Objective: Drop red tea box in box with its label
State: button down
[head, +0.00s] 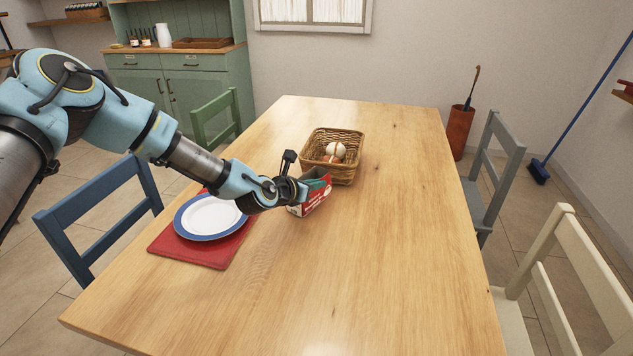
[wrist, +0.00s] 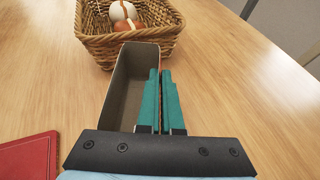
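An open-topped red box (head: 315,203) with white lettering on its side is at mid-table, just in front of the wicker basket. In the wrist view its grey inside (wrist: 132,82) shows and looks empty. My gripper (head: 314,186) points down at the box. In the wrist view the teal fingers (wrist: 160,100) are close together and straddle the box's right wall, shut on it. Whether the box rests on the table or is slightly lifted I cannot tell. I see no other box on the table and no separate label.
The wicker basket (head: 345,180) holds egg-like items (head: 334,150). A white plate with a blue rim (head: 210,216) lies on a red mat (head: 215,257) at the left. The table's (head: 330,290) front and right are clear. Chairs stand around it.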

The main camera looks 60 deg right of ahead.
jog(key=shift+f, duration=0.15)
jog(key=c, duration=1.1)
grip_release()
